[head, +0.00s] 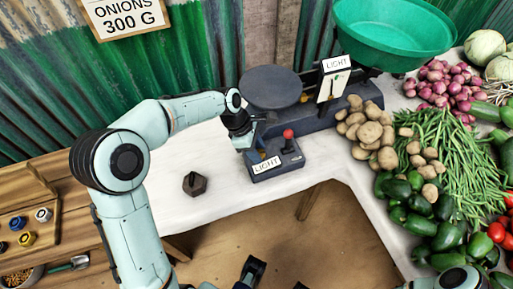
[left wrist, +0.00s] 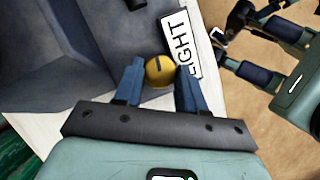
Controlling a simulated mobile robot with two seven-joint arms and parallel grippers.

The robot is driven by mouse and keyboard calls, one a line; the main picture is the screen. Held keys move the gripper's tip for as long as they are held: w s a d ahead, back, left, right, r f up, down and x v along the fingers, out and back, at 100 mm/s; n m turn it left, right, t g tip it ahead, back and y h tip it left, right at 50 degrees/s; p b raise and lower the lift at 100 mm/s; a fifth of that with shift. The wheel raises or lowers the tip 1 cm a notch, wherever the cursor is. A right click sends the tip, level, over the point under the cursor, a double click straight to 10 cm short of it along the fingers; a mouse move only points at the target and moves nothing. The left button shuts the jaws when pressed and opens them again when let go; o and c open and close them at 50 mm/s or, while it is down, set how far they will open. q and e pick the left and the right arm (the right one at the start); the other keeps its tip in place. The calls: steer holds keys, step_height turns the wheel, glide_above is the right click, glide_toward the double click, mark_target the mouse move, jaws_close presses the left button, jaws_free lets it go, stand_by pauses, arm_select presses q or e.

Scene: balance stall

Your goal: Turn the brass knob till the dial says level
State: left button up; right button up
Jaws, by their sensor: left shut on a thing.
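The brass knob (left wrist: 159,71) sits between my left gripper's two blue fingers in the left wrist view, with a dark slot mark on its rim. My left gripper (head: 258,152) is shut on it at the left part of the scale's low front box (head: 290,164). In the head view the gripper mostly hides the knob. A LIGHT label (head: 267,165) is on the box front and also shows in the left wrist view (left wrist: 182,45). The scale's white dial (head: 333,87) stands behind, under a second LIGHT sign (head: 337,62); its pointer is too small to read. My right gripper is partly seen low in the head view.
A red-topped lever (head: 288,134) stands on the box beside my left gripper. A dark round pan (head: 270,87) and green basin (head: 394,30) are behind. A dark weight (head: 194,184) lies on the white counter. Potatoes (head: 366,131) and vegetables crowd the right.

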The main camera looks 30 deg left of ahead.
arm_select(q)
steer(key=m+p, duration=0.1)
steer(key=m+g+p, duration=0.1)
steer(key=p, duration=0.1)
steer(key=m+p, duration=0.1)
steer(key=shift+w+r+m+p, duration=0.15)
steer(key=shift+r+m+p, duration=0.15)
steer(key=shift+p, duration=0.1)
steer(key=shift+w+f+m+g+p, duration=0.1)
steer(key=shift+m+g+p, duration=0.4)
steer(key=shift+m+p, duration=0.35)
steer(key=shift+w+f+m+g+p, duration=0.1)
steer(key=shift+m+g+p, duration=0.4)
steer(key=shift+m+p, duration=0.85)
arm_select(e)
step_height(320, 180, up, 8)
steer(key=shift+s+r+g, duration=0.15)
steer(key=shift+r+g, duration=0.1)
steer(key=shift+g, duration=0.05)
arm_select(q)
steer(key=o, duration=1)
steer(key=shift+o, duration=0.2)
